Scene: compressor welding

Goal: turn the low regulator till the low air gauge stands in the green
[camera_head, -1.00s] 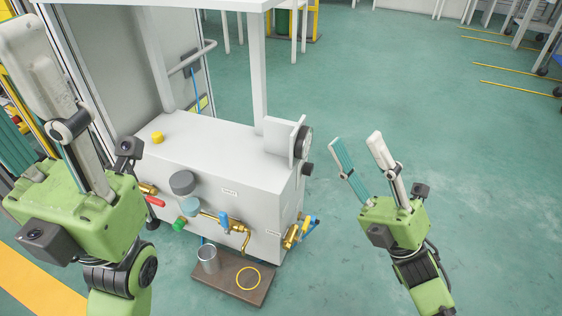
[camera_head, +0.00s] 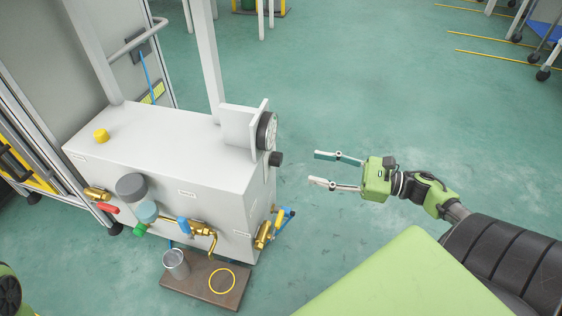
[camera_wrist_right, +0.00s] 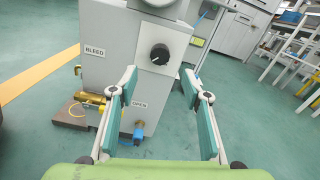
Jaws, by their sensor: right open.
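A black knob (camera_head: 275,158), apparently the low regulator, sticks out from the right end of the light grey cabinet (camera_head: 150,150). A round dark-rimmed gauge (camera_head: 267,131) is mounted just above it on a white bracket; its needle and green band are too small to read. In the right wrist view the knob (camera_wrist_right: 160,54) sits on a pale plate, straight ahead between the fingers. My right gripper (camera_head: 316,168) is open and empty, to the right of the knob and apart from it, fingers pointing at it. Its fingers flank the wrist view (camera_wrist_right: 158,80). My left gripper is out of view.
A brown board (camera_head: 205,290) with a metal cup (camera_head: 176,262) and yellow ring (camera_head: 222,281) lies in front. The floor right of the cabinet is clear.

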